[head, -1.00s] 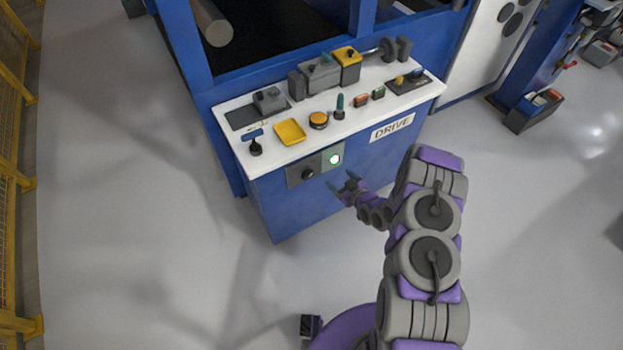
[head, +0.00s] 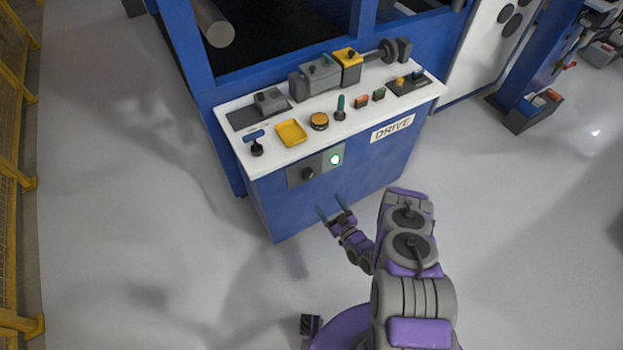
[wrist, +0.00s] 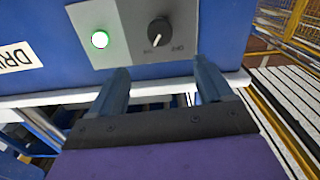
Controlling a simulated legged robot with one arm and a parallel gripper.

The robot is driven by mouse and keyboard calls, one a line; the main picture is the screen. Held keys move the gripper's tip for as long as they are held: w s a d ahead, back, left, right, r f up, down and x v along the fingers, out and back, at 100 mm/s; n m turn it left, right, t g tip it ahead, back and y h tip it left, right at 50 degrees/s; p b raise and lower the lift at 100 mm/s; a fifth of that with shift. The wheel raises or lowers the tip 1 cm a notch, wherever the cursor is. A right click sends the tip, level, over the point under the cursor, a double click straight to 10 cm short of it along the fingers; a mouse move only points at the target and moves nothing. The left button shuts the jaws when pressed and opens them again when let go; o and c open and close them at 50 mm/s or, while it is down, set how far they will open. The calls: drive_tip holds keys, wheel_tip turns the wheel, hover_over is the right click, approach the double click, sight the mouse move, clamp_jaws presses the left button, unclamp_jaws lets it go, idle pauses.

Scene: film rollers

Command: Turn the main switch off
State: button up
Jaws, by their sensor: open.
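A black rotary knob (head: 308,174), which looks like the main switch, sits on a grey plate (head: 296,180) on the front of the blue cabinet. A lit green-white lamp (head: 336,159) is on the plate to its right. In the wrist view, which looks upside down, the knob (wrist: 158,31) has a white pointer mark aimed down, slightly left; its lettering is too small to read. The lamp (wrist: 100,39) is left of it. My gripper (head: 330,207) is open and empty, apart from the knob. In the wrist view the knob lies beyond the gap between the fingertips (wrist: 162,67).
A DRIVE label (head: 393,128) is on the front. Yellow fencing (head: 15,190) stands far left. The grey floor before the cabinet is clear.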

sight(310, 177)
drive_tip(key=b+x, duration=0.3)
drive_tip(key=x, duration=1)
drive_tip(key=shift+w+a+b, duration=0.3)
drive_tip(key=shift+c, duration=0.2)
drive_tip(key=c, duration=1)
